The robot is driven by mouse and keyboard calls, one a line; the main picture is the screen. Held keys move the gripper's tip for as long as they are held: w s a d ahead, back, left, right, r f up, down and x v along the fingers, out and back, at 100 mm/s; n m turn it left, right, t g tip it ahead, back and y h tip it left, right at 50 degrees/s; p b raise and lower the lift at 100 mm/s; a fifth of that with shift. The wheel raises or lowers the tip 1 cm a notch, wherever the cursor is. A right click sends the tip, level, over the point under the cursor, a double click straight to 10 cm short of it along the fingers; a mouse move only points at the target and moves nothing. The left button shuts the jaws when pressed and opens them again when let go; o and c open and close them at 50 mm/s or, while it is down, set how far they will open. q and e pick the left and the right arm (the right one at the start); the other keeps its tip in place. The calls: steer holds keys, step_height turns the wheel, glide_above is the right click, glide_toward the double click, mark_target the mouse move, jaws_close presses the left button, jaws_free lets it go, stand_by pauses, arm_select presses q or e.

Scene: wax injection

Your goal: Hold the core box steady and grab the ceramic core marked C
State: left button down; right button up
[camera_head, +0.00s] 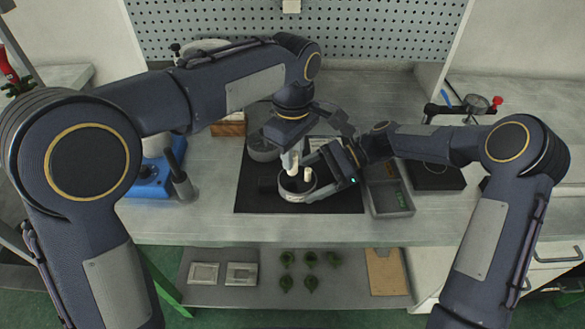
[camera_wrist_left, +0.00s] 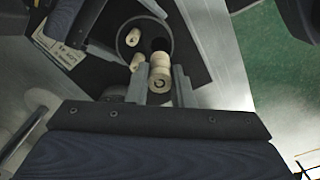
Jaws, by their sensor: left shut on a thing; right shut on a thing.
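The core box (camera_head: 298,197) is a round grey open container on a black mat; it also shows in the left wrist view (camera_wrist_left: 172,30). My right gripper (camera_head: 322,182) is shut on the box's right side. My left gripper (camera_head: 290,161) points down over the box. In the left wrist view its fingers (camera_wrist_left: 160,90) are shut on a cream cylindrical core (camera_wrist_left: 160,72). A dark ring-like mark shows on that core's near end; I cannot clearly read it as a letter.
A grey tray (camera_head: 404,211) stands right of the mat (camera_head: 250,205). A blue device (camera_head: 150,181) is at left, with a dark cylinder (camera_head: 183,186) beside it. A printed card (camera_wrist_left: 60,52) lies near the box. The bench front edge is close below the mat.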

arm_select(q)
steer(key=shift+r, duration=1.35)
arm_select(e)
steer(key=shift+w, duration=0.1)
steer(key=o, duration=1.5)
steer(key=v, duration=1.2)
steer(key=shift+f, duration=0.1)
